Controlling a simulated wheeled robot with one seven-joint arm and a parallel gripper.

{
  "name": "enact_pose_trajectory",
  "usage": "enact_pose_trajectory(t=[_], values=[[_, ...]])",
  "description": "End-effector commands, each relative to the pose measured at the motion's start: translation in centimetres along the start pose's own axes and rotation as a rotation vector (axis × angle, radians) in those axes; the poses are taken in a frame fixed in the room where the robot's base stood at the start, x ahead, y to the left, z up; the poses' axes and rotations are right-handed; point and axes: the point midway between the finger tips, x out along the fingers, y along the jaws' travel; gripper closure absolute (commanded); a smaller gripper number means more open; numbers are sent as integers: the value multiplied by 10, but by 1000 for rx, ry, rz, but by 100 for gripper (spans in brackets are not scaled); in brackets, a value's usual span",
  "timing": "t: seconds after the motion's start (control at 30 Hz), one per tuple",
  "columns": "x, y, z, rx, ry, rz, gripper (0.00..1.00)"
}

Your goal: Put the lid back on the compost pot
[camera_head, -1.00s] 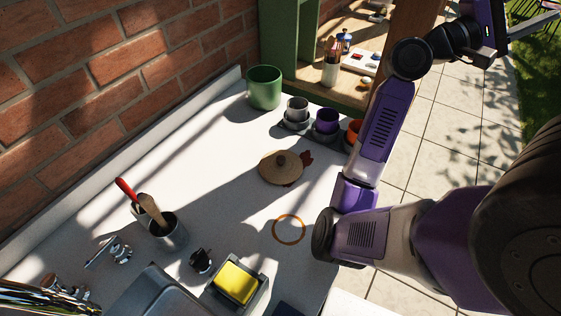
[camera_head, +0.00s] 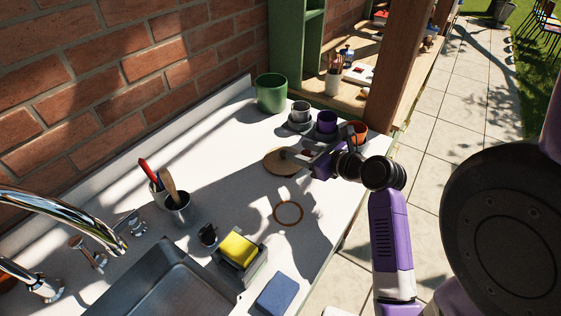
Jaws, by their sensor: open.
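The tan round lid (camera_head: 275,167) lies flat on the white counter. Its knob is mostly hidden behind the fingers. The green pot (camera_head: 271,93), which I take for the compost pot, stands uncovered at the back of the counter, behind the lid. My gripper (camera_head: 291,154) is low over the lid, reaching in from the right, with its fingers at the knob. It is open. I cannot tell whether the fingers touch the knob.
Small grey, purple and orange cups (camera_head: 326,123) stand between the pot and the counter's right edge. A tool holder (camera_head: 179,210), a yellow sponge (camera_head: 239,249), a blue block (camera_head: 277,294) and a sink (camera_head: 170,285) are nearer. An orange ring mark (camera_head: 288,213) lies on clear counter.

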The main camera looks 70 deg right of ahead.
Motion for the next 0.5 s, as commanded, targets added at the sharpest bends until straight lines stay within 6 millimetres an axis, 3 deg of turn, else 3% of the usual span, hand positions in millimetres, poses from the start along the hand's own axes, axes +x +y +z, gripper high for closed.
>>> enact_pose_trajectory(t=[0.13,0.5], values=[[1,12,-13,21,57,50,53],[36,11,-14,31,58,51,53]])
